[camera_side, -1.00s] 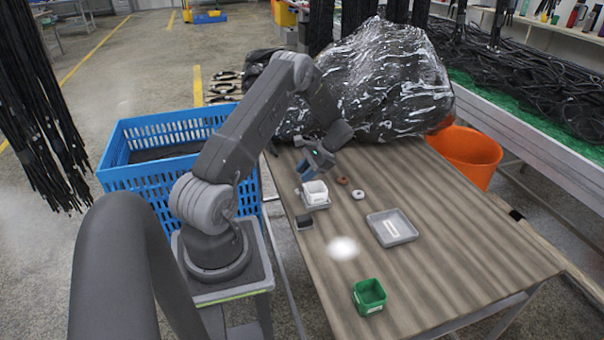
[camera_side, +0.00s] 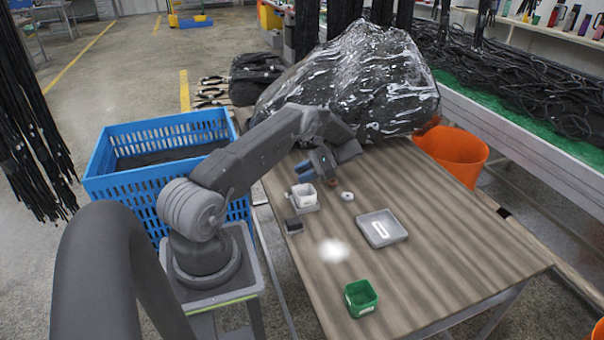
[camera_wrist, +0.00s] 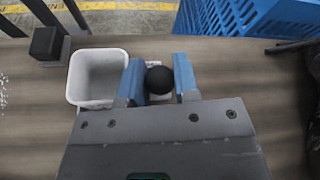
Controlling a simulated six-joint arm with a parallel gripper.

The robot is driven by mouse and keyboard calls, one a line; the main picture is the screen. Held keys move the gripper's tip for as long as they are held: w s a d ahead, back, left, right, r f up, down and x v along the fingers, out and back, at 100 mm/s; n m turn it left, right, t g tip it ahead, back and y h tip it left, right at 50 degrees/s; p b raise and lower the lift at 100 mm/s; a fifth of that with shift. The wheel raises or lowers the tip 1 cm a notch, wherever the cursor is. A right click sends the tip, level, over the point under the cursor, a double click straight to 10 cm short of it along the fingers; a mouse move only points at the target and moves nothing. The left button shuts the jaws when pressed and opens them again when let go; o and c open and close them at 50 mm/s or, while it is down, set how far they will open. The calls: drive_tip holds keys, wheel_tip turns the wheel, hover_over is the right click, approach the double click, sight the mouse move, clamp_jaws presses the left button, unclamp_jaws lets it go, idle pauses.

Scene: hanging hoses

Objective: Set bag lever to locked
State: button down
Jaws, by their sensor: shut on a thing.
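In the wrist view a round black knob (camera_wrist: 159,80) sits between the two blue fingers of my gripper (camera_wrist: 158,72), which is shut on it. A small pale piece shows under the knob; the rest of what bears it is hidden. I cannot read any locked or unlocked mark. In the side view my gripper (camera_side: 314,173) is low over the far left part of the table, just behind the white box, and the knob is not clearly seen there. A large shiny black bag (camera_side: 355,85) lies at the table's far end.
An open white box (camera_wrist: 97,77) is close left of my fingers, with a black block (camera_wrist: 45,43) beyond. A white ring (camera_side: 347,196), grey tray (camera_side: 382,228) and green bin (camera_side: 361,298) stand on the table. A blue crate (camera_side: 165,160) is beside it. The table's right side is clear.

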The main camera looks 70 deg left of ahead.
idle(0.3)
drive_tip(key=c, duration=1.1)
unclamp_jaws()
drive_tip(key=shift+c, duration=0.2)
drive_tip(key=shift+r, duration=0.55)
wheel_tip(320, 180, up, 3)
drive_tip(key=shift+r, duration=0.1)
drive_tip(key=s+a+r, duration=0.2)
drive_tip(key=s+r, duration=0.4)
drive_tip(key=s, duration=0.5)
drive_tip(key=shift+s+a+r, duration=0.2)
drive_tip(key=shift+a+r, duration=0.05)
drive_tip(key=shift+r, duration=0.15)
drive_tip(key=shift+o, duration=0.4)
